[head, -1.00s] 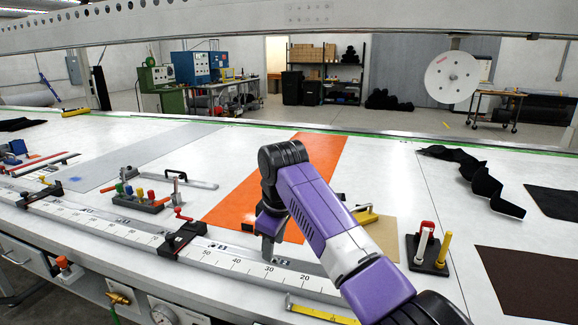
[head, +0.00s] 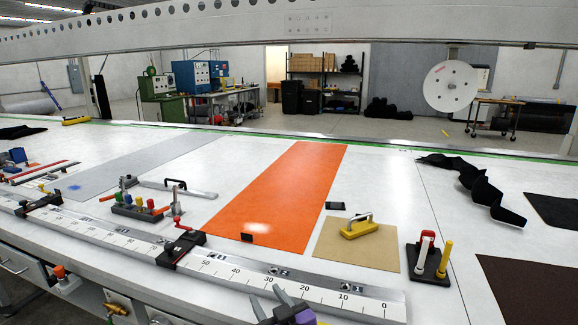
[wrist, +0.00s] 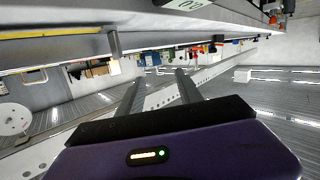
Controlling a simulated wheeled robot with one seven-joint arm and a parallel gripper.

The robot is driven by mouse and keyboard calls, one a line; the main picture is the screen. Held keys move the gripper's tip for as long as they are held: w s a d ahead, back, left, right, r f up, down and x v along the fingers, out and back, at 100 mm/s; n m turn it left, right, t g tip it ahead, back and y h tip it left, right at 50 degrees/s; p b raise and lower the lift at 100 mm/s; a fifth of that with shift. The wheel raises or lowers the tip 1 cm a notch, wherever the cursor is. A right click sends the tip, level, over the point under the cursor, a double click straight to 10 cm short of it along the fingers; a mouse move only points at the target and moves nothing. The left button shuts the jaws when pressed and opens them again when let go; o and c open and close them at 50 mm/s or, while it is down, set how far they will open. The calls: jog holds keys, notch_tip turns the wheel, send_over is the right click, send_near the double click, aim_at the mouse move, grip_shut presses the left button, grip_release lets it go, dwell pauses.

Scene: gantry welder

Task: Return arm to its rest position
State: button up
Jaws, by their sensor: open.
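My gripper (head: 270,303) shows at the bottom edge of the head view, in front of the table's ruler rail (head: 225,268). Its two grey fingers are apart and nothing is between them. Most of my arm is out of the head view. In the wrist view my gripper (wrist: 158,88) also has its fingers spread and empty. The wrist view is tilted and looks across the room along the table's side, with the fingers clear of any object.
The long white table holds an orange strip (head: 285,190), a tan sheet (head: 335,251) with a yellow-handled tool (head: 359,228), a stand with red and yellow pegs (head: 428,258), and a lever block (head: 138,208). A red-handled clamp (head: 180,248) sits on the rail. A perforated beam (head: 220,30) crosses overhead.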

jog(key=s+d+m+h, duration=0.2)
jog(key=s+d, duration=0.6)
jog(key=s, duration=0.8)
jog(key=s+d+f+m+h, duration=0.1)
jog(key=s+d, duration=0.7)
jog(key=s, duration=0.8)
jog(key=s+d+f+m+h, duration=0.1)
jog(key=s+d+m+h, duration=0.2)
jog(key=s+d, duration=0.5)
jog(key=s+h, duration=0.1)
jog(key=s, duration=0.8)
jog(key=shift+d, duration=0.4)
